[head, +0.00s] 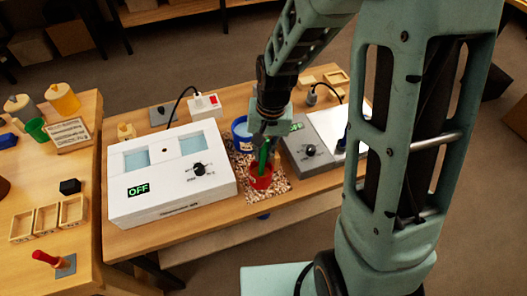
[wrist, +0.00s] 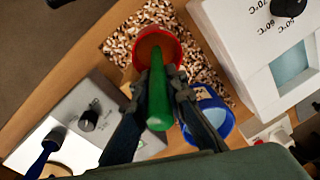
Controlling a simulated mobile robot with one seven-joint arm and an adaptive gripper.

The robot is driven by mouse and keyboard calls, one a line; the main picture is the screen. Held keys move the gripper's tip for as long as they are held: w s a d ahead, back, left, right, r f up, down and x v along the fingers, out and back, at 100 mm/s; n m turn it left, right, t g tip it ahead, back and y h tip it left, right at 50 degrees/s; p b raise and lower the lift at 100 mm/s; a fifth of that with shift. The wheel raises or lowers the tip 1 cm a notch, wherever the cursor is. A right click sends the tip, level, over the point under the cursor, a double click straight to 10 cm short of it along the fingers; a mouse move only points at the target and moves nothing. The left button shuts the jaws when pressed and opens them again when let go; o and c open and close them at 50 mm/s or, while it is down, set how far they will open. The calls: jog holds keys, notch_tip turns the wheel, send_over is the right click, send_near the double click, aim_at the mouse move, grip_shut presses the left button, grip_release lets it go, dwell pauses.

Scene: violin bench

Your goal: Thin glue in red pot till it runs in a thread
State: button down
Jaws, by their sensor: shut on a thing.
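My gripper (head: 265,138) is shut on a green stick (wrist: 160,95) with a rounded end, probably a stirrer or brush handle. It also shows in the head view (head: 264,156), pointing down to the red pot (head: 261,182). In the wrist view the red pot (wrist: 136,50) holds brown glue (wrist: 150,40), and the stick's far end reaches into its mouth. Whether the tip touches the glue or the bottom is hidden. The pot stands on a speckled mat (head: 280,188). My two fingers (wrist: 157,90) are on either side of the stick.
A blue pot (head: 239,128) stands behind the red one. A white two-well bath (head: 165,212) reading OFF is on the left, a grey box with a dial (head: 309,155) on the right. A blue-handled brush (wrist: 45,150) lies beyond. A side table (head: 85,245) holds trays and jars.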

jog(key=shift+r, duration=0.1)
notch_tip(320, 180, up, 13)
jog(key=p, duration=0.9)
jog(key=shift+f, duration=0.2)
dwell(0.8)
